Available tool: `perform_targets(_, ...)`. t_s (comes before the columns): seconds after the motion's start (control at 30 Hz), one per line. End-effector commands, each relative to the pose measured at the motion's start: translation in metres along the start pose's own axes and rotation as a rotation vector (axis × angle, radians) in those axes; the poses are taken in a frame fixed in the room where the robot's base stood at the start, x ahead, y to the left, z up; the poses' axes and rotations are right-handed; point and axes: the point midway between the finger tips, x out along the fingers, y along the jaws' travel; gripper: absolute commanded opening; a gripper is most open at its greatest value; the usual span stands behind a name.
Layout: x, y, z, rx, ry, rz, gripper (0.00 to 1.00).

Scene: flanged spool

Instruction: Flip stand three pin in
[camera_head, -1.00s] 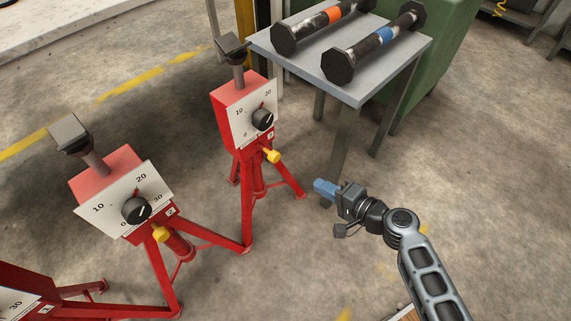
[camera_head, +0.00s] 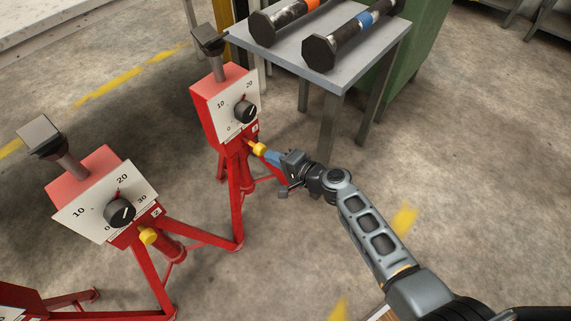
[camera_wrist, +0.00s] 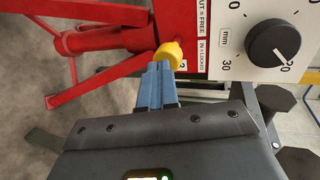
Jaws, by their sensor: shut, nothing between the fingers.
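The far red stand (camera_head: 198,100) has a white dial plate with a black knob (camera_head: 246,111) and a yellow pin knob (camera_head: 259,149) below it. The pin knob also shows in the wrist view (camera_wrist: 169,53), sticking out from the red body. My gripper (camera_head: 273,157) is shut and empty, with its blue fingers (camera_wrist: 160,68) right at the pin knob's end. I cannot tell if they touch it. A label beside the pin reads OUT = FREE, IN = LOCKED. How deep the pin sits is unclear. The number on this stand is too small to read surely.
The middle red stand (camera_head: 98,173) has its own yellow pin (camera_head: 148,236). Another red stand is cut off at the lower left. A grey table (camera_head: 340,70) with two dark flanged bars stands behind. The floor at right is open.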

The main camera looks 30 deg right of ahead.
Motion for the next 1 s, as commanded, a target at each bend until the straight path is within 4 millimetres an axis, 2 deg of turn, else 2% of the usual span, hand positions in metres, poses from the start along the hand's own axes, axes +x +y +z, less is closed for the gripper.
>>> perform_targets(0.13,0.007,-0.002,0.0,0.0,-0.001,0.0,0.0)
perform_targets(0.5,0.009,-0.003,0.0,0.0,0.0,0.0,0.0)
perform_targets(0.8,0.042,-0.012,-0.001,0.0,0.001,-0.001,0.0)
perform_targets(1.0,0.043,-0.015,0.0,-0.001,0.001,-0.002,0.0)
